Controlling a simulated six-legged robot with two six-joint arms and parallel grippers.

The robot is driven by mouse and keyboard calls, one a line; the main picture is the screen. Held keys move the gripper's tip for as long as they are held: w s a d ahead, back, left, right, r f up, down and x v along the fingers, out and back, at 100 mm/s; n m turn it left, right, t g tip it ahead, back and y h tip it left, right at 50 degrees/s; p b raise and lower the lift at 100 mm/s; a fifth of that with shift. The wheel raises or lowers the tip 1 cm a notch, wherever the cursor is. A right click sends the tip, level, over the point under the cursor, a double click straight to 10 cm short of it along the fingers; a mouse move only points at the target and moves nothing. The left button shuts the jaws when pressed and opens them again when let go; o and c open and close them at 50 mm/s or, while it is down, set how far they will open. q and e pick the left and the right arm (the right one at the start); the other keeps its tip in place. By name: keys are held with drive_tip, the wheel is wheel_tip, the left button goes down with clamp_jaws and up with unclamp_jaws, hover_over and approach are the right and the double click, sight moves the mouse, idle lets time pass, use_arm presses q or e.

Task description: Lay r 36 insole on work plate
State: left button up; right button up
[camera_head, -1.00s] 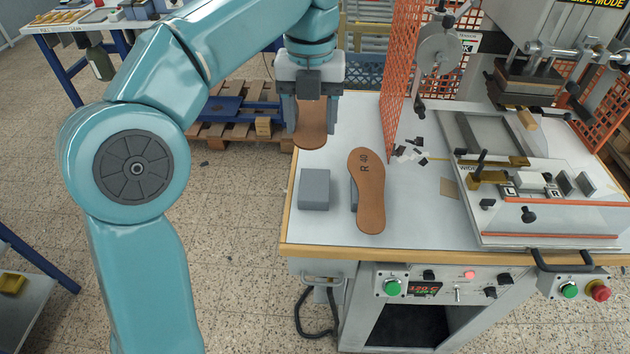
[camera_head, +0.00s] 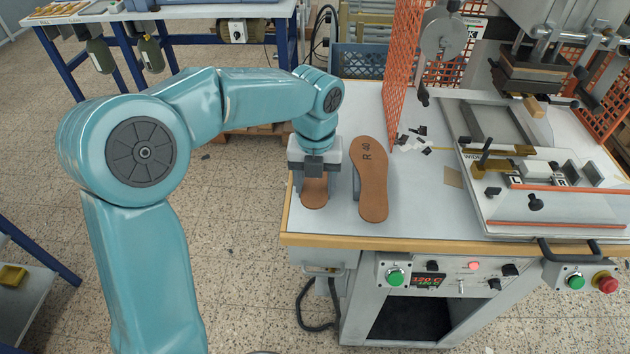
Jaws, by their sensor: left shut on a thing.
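My left gripper (camera_head: 315,175) is shut on a brown insole (camera_head: 314,194) and holds it over the left end of the table. The gripper covers the insole's upper part, and no marking shows on it. A larger brown insole marked R 40 (camera_head: 372,185) lies just right of the gripper, apart from the held one. The work plate (camera_head: 550,204) of the stamping press is on the right, with small L and R labels and clamps on it. My right gripper is not in view.
The white table (camera_head: 425,215) has free room between the R 40 insole and the press. An orange mesh guard (camera_head: 403,75) stands behind. Dark scraps (camera_head: 413,142) lie near it. The press head (camera_head: 530,72) hangs over the plate's rear.

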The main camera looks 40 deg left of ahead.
use_arm(q)
drive_tip(key=shift+w+f, duration=0.2)
drive_tip(key=shift+f, duration=0.2)
drive_tip(key=shift+s+a, duration=0.1)
drive_tip(key=shift+s, duration=0.1)
drive_tip(key=shift+w+f+b, duration=0.2)
drive_tip(key=shift+f+b, duration=0.1)
drive_tip(key=shift+f, duration=0.1)
drive_tip(key=o, duration=1)
drive_tip(key=shift+s+r, duration=0.1)
drive_tip(key=shift+s, duration=0.05)
drive_tip(key=shift+o, duration=0.2)
